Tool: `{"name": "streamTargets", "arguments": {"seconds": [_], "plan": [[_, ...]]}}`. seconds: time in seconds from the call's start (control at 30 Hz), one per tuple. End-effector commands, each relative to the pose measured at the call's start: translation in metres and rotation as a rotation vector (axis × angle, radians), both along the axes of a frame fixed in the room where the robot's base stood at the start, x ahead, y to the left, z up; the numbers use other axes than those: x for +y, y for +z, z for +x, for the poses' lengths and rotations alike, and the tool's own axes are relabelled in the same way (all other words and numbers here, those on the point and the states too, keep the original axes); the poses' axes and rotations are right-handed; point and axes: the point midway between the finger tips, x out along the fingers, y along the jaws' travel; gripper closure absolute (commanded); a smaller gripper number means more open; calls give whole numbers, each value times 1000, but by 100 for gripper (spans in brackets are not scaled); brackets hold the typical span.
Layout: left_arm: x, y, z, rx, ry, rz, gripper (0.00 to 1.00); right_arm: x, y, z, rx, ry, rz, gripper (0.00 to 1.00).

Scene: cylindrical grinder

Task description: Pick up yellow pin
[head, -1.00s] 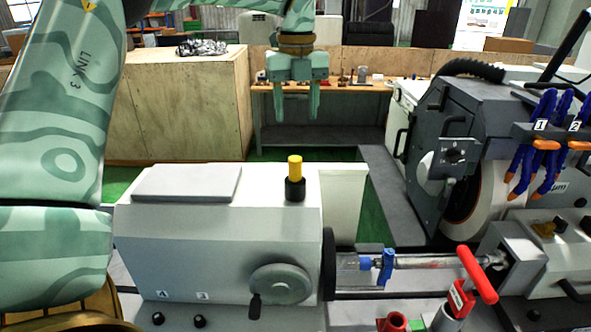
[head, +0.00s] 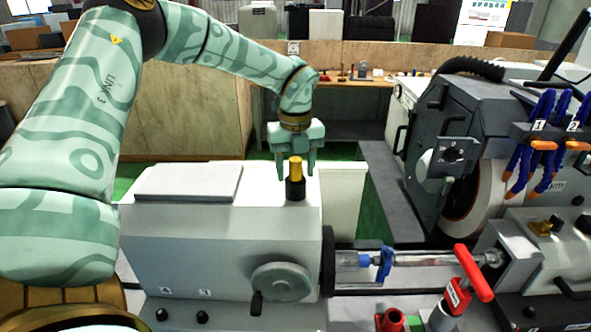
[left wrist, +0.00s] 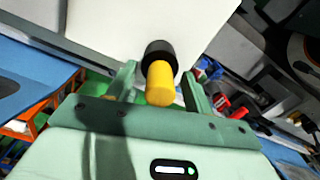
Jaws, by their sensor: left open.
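The yellow pin (head: 295,168) stands upright in a black round socket (head: 295,188) on top of the grey headstock housing. My left gripper (head: 296,168) is open right by the pin, its fingers pointing down behind and beside it. In the left wrist view the yellow pin (left wrist: 160,84) shows between the two spread fingers of my left gripper (left wrist: 160,85), with the black socket (left wrist: 159,54) beyond it. Gaps show between the pin and both fingers. My right gripper is not in view.
A flat grey cover (head: 188,182) lies on the housing left of the pin. A handwheel (head: 281,281) is on its front. The grinding wheel unit (head: 450,150) stands to the right. A red-handled lever (head: 474,273) rises at the lower right.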

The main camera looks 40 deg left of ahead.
Motion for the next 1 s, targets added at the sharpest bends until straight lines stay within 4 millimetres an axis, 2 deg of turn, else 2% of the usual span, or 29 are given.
{"name": "streamTargets", "arguments": {"seconds": [0.07,0.2,0.27,0.5,0.6,0.67,1.0], "plan": [[0,0,0,0,0,0,48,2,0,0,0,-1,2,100],[0,0,0,0,0,0,87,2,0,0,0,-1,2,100],[0,0,0,0,0,0,100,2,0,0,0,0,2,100],[0,1,0,-1,0,0,100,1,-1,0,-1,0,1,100],[0,8,1,-3,1,1,100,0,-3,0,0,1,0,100],[0,17,2,-5,0,2,100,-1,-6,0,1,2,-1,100],[0,87,1,-3,1,3,100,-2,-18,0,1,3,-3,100]]}}
